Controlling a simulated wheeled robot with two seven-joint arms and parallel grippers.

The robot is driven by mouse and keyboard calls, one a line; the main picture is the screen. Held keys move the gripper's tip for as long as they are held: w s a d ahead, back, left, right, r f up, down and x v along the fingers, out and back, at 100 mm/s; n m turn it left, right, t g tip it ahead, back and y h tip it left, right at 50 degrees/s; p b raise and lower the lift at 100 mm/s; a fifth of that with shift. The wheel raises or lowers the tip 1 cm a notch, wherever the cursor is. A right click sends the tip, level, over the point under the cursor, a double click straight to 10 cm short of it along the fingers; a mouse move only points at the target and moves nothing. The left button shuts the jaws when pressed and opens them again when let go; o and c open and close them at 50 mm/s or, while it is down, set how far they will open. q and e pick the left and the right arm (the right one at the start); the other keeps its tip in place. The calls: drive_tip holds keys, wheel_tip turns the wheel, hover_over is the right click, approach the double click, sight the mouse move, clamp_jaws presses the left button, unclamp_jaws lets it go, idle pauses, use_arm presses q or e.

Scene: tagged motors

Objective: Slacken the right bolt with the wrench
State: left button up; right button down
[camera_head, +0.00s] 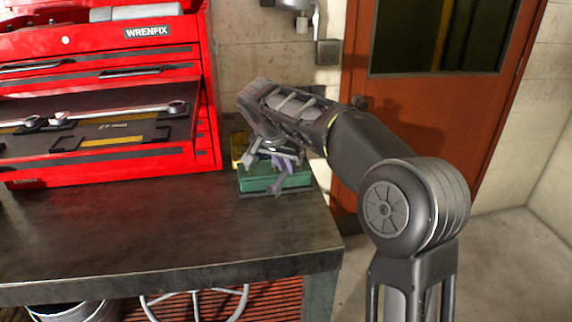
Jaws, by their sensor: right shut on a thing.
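My right gripper (275,157) reaches in from the right and points down over a green motor block (258,183) at the table's far right corner. It is shut on a grey wrench (280,186), whose open end shows in front of the green block. The gripper and my forearm cover much of the motor. I cannot make out the right bolt or tell whether the wrench touches it. My left gripper is not in view.
A red tool chest (90,60) stands at the back left of the dark metal table (150,235). Its open drawer (95,150) holds wrenches (120,114). The front of the table is clear. An orange door (470,110) stands behind at the right.

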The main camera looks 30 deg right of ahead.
drive_tip(key=shift+r, duration=0.4)
drive_tip(key=shift+r+p, duration=0.85)
drive_tip(key=shift+r, duration=0.05)
wheel_tip(320, 180, up, 5)
drive_tip(key=p, duration=0.4)
idle(0.4)
